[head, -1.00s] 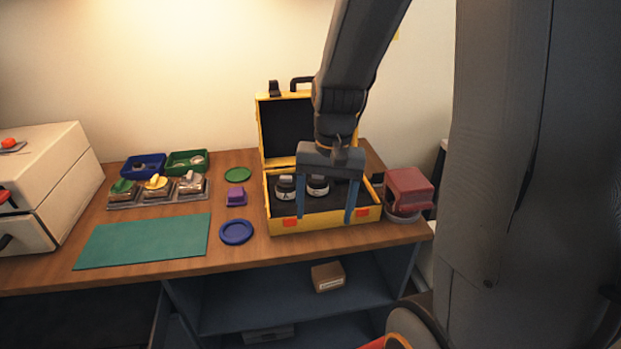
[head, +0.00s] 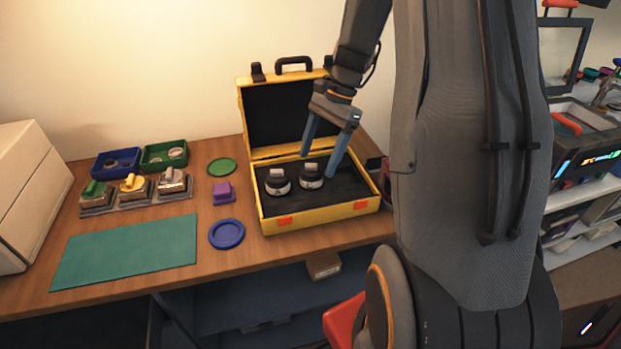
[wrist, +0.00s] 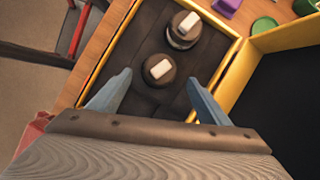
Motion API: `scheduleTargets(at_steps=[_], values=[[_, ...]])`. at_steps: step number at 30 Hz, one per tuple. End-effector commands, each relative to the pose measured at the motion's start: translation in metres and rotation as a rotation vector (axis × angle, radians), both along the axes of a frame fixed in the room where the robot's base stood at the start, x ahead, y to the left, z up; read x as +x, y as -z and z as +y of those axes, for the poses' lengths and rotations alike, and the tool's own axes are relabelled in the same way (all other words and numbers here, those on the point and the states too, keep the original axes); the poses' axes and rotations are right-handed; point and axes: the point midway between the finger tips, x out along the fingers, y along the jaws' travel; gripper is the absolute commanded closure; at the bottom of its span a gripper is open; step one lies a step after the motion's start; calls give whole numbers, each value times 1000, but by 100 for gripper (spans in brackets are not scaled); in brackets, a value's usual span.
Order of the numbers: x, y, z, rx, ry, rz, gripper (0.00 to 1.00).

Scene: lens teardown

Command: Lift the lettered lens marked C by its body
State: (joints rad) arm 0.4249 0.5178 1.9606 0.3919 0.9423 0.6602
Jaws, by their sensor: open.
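Two dark lenses with white-topped caps stand in the yellow case. The left lens (head: 277,183) looked marked A in the earlier head view. The right lens (head: 311,177) has pale marks on its side that I cannot read, so I cannot confirm that it is C. My gripper (head: 318,165) is open and empty, its blue fingers pointing down at the right lens. In the wrist view, the near lens (wrist: 159,70) lies between the fingertips (wrist: 157,78), with a gap on each side. The other lens (wrist: 184,28) lies beyond it.
The open yellow case (head: 320,216) has a raised lid (head: 290,112) behind the lenses. To its left are a purple block (head: 223,192), a blue dish (head: 227,233) and a green disc (head: 222,167). A green mat (head: 125,250) lies clear at the front left.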

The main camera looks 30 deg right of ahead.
Motion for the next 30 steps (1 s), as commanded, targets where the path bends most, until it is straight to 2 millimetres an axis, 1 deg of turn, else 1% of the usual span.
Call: scheduleTargets(at_steps=[3,6,9,17,24,25,30], values=[[-5,14,10,1,-4,4,29],[-5,27,16,1,-3,3,29],[-5,35,19,0,-5,2,29],[-5,37,20,-1,-5,0,29],[-5,37,20,-1,-5,0,70],[-5,37,20,-1,-5,0,73],[-4,36,20,-1,-5,0,73]])
